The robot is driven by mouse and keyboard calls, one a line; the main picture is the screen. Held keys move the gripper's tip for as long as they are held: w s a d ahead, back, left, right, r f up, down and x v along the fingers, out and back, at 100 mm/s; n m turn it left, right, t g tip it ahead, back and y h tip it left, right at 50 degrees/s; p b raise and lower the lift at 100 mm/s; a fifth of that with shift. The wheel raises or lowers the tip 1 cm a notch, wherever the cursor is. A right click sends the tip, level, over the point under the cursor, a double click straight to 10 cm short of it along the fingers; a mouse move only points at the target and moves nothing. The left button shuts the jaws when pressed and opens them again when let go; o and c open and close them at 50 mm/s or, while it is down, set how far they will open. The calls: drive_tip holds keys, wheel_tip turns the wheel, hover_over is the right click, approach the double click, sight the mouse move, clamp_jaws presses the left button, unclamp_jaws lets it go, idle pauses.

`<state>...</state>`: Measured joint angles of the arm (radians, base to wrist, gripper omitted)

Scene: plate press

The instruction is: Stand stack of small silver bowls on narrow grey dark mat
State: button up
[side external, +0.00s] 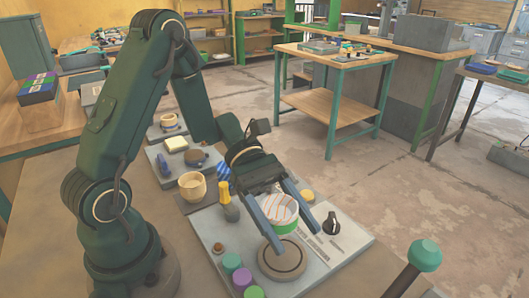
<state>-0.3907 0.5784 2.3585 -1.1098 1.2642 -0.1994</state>
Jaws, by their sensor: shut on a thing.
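My gripper (296,241) has its two blue-grey fingers on either side of a round bowl-like thing (284,212), white with orange stripes and a green lower band. It is held above the light grey panel, near a round brown-grey ring plate (282,259). Whether it is one bowl or a stack I cannot tell. No plainly silver bowls show. A dark grey mat (182,202) lies left of the gripper, partly covered by a tan cup (192,187).
The light grey panel (345,240) carries a black knob (331,223) and teal, purple and green buttons (242,277). A yellow-handled tool (225,195) stands beside the gripper. A teal-topped lever (425,255) rises at front right. Other items sit on a grey tray (160,165) farther back.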

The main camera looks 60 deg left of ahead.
sight(277, 226)
drive_tip(key=shift+x, duration=0.9)
drive_tip(key=shift+f, duration=1.95)
drive_tip(key=shift+f, duration=0.15)
drive_tip(key=o, duration=1.5)
drive_tip(key=shift+c, duration=0.2)
drive_tip(key=shift+a, duration=0.1)
drive_tip(key=shift+v, duration=2.45)
